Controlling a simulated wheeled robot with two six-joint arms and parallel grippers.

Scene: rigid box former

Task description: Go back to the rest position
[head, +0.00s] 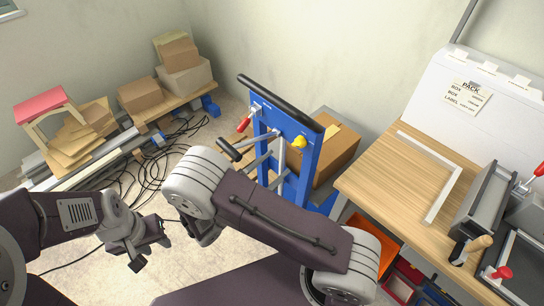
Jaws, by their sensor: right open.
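My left gripper (150,254) hangs over the pale floor at the lower left. Its two dark fingers are apart, with nothing seen between them. My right arm crosses the lower middle of the view, and its large grey-banded joint covers much of what lies beyond it. My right gripper (204,236) shows only in part below that joint, to the right of the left gripper. It is open, and I see nothing held in it. Both grippers are in the air, apart from the blue box former (303,150) behind them.
A brown carton (337,153) stands behind the blue frame. A wooden bench (385,180) with a pale corner frame (442,190) and red-handled clamps is at right. An orange bin (372,243) sits below it. Cables (150,165), cardboard and cartons (140,95) lie at left.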

